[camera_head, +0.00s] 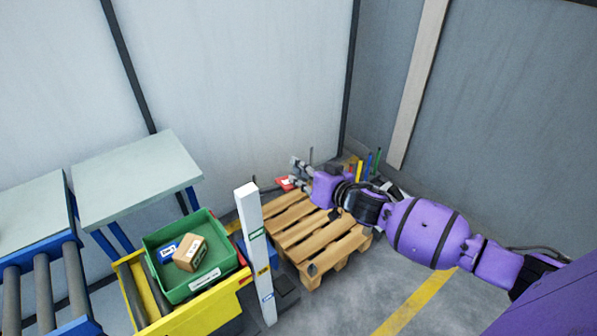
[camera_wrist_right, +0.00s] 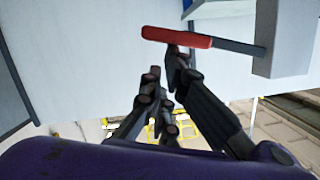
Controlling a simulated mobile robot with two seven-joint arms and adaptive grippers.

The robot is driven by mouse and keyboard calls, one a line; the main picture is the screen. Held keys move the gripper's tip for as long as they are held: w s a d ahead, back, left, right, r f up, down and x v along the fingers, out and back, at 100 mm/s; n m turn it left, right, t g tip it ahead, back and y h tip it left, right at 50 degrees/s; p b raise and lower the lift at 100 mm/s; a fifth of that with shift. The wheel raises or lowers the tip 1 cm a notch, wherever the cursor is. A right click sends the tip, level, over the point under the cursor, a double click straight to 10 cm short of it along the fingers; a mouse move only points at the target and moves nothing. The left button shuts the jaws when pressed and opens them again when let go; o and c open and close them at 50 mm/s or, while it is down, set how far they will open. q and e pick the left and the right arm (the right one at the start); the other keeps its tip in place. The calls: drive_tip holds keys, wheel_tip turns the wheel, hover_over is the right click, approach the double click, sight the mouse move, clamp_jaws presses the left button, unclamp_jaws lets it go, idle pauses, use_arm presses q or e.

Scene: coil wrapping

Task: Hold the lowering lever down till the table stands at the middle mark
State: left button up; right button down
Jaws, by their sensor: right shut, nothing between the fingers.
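The red lowering lever (camera_wrist_right: 176,37) sticks out from a grey housing (camera_wrist_right: 281,40) in the right wrist view. In the head view a small red part (camera_head: 284,184) shows by the fingertips. My right gripper (camera_head: 296,172) is shut and empty; in the wrist view its fingertips (camera_wrist_right: 165,76) are close to the lever, and I cannot tell if they touch it. The yellow-framed lift table (camera_head: 202,312) carries a green bin (camera_head: 165,287). Beside it stands a white post (camera_head: 250,208) with a green, an orange and a blue mark. The table's near corner appears about level with the orange mark. My left gripper is out of view.
The green bin holds a brown carton (camera_head: 190,253) and a blue box (camera_head: 168,252). A wooden pallet (camera_head: 318,238) lies below my right arm. Roller conveyor (camera_head: 43,290) and a pale side table (camera_head: 137,178) stand at left. The floor at lower right is clear.

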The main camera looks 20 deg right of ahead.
drive_tip(key=shift+f, duration=0.1)
drive_tip(key=r+p, duration=0.2)
drive_tip(key=r, duration=0.1)
drive_tip(key=d+r+p, duration=0.1)
drive_tip(key=r, duration=0.1)
drive_tip(key=shift+w+r, duration=0.15)
drive_tip(key=shift+r, duration=0.05)
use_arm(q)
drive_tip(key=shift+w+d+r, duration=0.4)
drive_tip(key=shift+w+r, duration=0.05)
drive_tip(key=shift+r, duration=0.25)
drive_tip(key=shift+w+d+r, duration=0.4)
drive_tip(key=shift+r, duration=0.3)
use_arm(e)
drive_tip(key=f+v, duration=0.1)
drive_tip(key=v, duration=0.8)
drive_tip(key=shift+s, duration=0.45)
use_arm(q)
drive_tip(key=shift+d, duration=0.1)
use_arm(e)
drive_tip(key=shift+d, duration=0.1)
